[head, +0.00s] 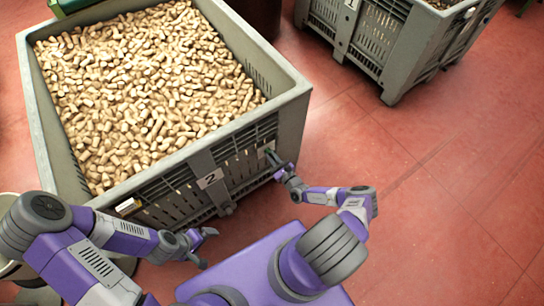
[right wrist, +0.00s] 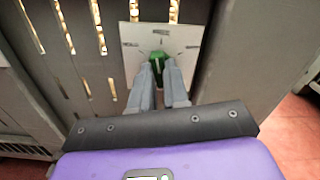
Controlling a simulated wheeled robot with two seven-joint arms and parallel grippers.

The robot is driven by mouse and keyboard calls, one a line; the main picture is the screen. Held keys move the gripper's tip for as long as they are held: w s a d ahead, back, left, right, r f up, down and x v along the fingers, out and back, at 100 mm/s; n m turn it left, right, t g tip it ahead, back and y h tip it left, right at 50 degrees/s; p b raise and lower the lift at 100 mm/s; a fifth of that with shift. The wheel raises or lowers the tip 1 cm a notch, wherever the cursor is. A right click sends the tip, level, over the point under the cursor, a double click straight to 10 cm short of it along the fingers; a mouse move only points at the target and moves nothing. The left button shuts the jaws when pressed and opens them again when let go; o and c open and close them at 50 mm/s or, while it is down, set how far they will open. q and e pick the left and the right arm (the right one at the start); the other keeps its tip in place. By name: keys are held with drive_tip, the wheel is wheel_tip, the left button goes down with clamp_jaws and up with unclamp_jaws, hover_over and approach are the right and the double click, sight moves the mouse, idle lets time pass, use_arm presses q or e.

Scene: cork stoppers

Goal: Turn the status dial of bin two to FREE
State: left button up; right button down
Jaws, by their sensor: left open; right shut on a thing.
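Bin two (head: 208,158) is a large grey slatted crate full of cork stoppers, with a white "2" label (head: 210,178) on its front. The status dial's pale plate (right wrist: 186,42) is on the slatted front, with several marks around the dial; their lettering is too small to read. The green dial knob (right wrist: 158,58) is between the fingertips of my right gripper (right wrist: 163,72), which is shut on it. In the head view my right gripper (head: 279,168) reaches the right part of the bin's front. My left gripper (head: 203,247) is open and empty, in front of the bin and apart from it.
A second grey crate (head: 400,52), marked "1", stands at the back right. A white label (head: 128,206) sits on bin two's front left. A pale round container (head: 8,203) is at the left edge. The red floor (head: 450,170) is clear on the right.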

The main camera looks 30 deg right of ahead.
drive_tip(key=shift+m, duration=1.2)
drive_tip(key=c, duration=1.1)
unclamp_jaws()
drive_tip(key=s, duration=0.2)
drive_tip(key=s+p, duration=0.1)
drive_tip(key=s, duration=0.4)
drive_tip(key=shift+s+d+p, duration=0.3)
drive_tip(key=shift+s+p, duration=0.05)
drive_tip(key=shift+p, duration=0.05)
